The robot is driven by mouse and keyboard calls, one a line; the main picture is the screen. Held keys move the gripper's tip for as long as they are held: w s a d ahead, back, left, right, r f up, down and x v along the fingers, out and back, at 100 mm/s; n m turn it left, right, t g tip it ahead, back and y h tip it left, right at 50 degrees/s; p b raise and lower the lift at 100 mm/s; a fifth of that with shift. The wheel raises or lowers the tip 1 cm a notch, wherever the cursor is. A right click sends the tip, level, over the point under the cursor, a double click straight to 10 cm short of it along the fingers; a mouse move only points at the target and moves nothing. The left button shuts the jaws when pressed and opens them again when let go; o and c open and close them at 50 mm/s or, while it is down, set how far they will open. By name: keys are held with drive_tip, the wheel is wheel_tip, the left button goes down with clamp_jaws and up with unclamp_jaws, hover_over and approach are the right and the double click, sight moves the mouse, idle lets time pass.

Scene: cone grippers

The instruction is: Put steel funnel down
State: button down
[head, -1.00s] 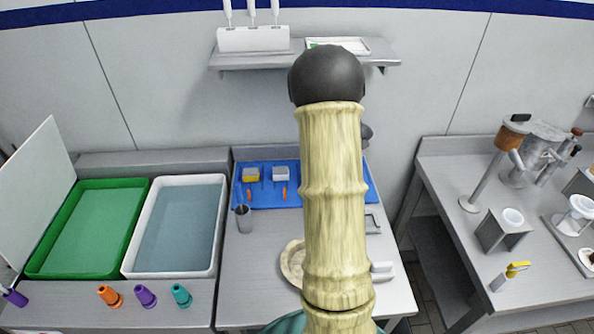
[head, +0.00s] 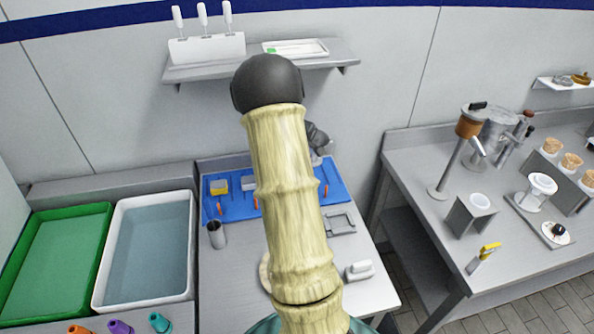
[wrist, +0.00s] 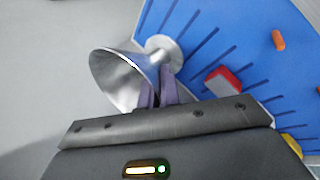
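The steel funnel (wrist: 118,82) shows in the wrist view, a shiny cone with its wide mouth to the left and a round flanged end at the upper right. My gripper (wrist: 158,90) has its purple fingers closed on the funnel's side. In the head view my arm hides most of my gripper and the funnel; a dark part of my wrist shows right of the arm, over the back of the blue slotted board (head: 240,208). In the wrist view the funnel's flange overlaps the edge of the blue board (wrist: 200,30). I cannot tell its height above it.
Yellow and grey blocks and orange pieces sit on the board. A steel cup (head: 217,236) stands at its front left. A grey square frame (head: 341,222) and a white block (head: 359,270) lie in front. Green (head: 48,255) and white (head: 150,197) basins are left; another counter (head: 410,160) is right.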

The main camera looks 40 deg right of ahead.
drive_tip(key=shift+s+d+f, duration=0.1)
drive_tip(key=shift+d+f, duration=0.05)
drive_tip(key=shift+f, duration=1.25)
drive_tip(key=shift+f, duration=1.85)
drive_tip(key=shift+f, duration=0.15)
drive_tip(key=c, duration=1.6)
unclamp_jaws()
